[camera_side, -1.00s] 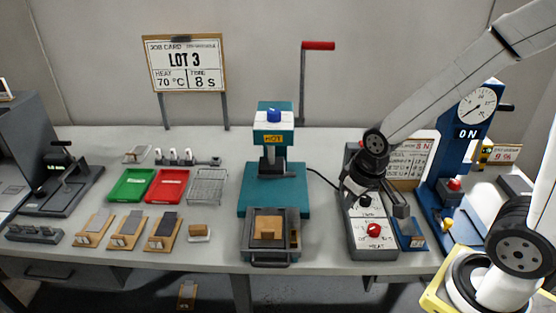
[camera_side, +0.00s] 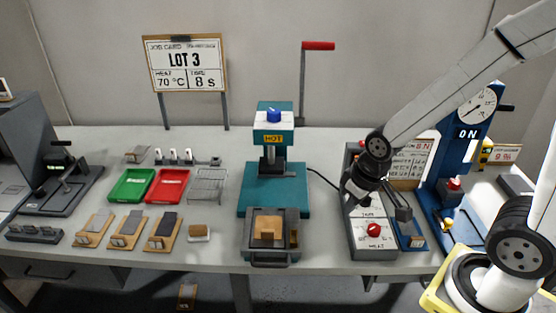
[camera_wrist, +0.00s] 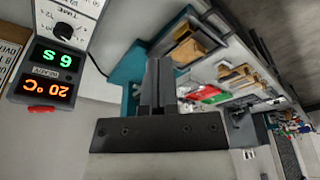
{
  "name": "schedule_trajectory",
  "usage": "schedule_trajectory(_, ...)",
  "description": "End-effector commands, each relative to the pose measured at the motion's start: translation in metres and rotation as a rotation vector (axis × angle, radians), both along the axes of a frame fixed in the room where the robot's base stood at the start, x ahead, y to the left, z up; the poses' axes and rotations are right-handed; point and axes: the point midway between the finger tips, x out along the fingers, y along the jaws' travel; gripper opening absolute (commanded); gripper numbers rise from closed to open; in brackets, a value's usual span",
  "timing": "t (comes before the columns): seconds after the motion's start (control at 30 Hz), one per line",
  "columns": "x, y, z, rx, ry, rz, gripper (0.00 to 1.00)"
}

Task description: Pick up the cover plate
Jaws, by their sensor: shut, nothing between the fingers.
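In the wrist view the two fingers (camera_wrist: 158,85) are pressed side by side. No part is plainly marked as the cover plate. A tan plate with a small raised block (camera_side: 268,230) lies in the dark tray at the front of the teal press (camera_side: 272,190), well left of my gripper; I cannot tell if it is the cover plate.
The control box (camera_side: 373,240) has a red HEAT knob; its displays (camera_wrist: 55,75) read 20 °C and 6 s. A blue gauge stand (camera_side: 465,150) is at the right.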

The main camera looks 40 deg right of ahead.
Motion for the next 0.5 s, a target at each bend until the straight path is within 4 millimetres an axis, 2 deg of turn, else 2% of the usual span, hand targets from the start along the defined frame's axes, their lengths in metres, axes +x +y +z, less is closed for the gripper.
schedule_trajectory(0.2,0.0001,0.0000,0.0000,0.000,0.000,0.000,0.00)
schedule_trajectory(0.27,0.0001,0.0000,0.0000,0.000,0.000,0.000,0.16)
schedule_trajectory(0.4,0.0001,0.0000,0.0000,0.000,0.000,0.000,0.59)
schedule_trajectory(0.5,0.0001,0.0000,0.0000,0.000,0.000,0.000,0.59)
